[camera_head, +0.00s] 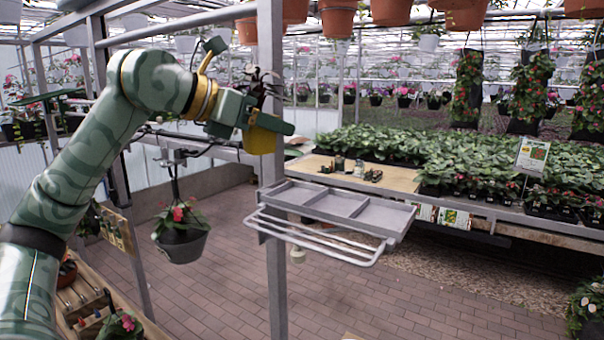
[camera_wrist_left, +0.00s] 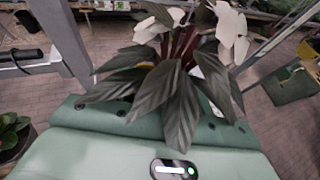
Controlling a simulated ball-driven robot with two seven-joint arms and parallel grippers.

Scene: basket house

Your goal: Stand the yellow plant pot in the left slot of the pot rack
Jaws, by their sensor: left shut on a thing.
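The yellow plant pot (camera_head: 260,138) holds a dark-leaved plant (camera_head: 262,84) and is held in the air, roughly upright. My left gripper (camera_head: 268,123) is shut on the yellow pot, above and to the left of the pot rack. In the left wrist view the striped leaves of the plant (camera_wrist_left: 175,95) cover the fingertips, and the pot itself is hidden. The grey pot rack (camera_head: 340,206) has three shallow slots side by side and a double rail below. Its left slot (camera_head: 296,193) looks empty, as do the other two. My right gripper is not in view.
A grey metal post (camera_head: 272,230) rises at the rack's left end, close to the held pot. A hanging pot with red flowers (camera_head: 181,240) is left of the post. A wooden bench top (camera_head: 375,176) and rows of plants (camera_head: 450,160) lie behind the rack.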

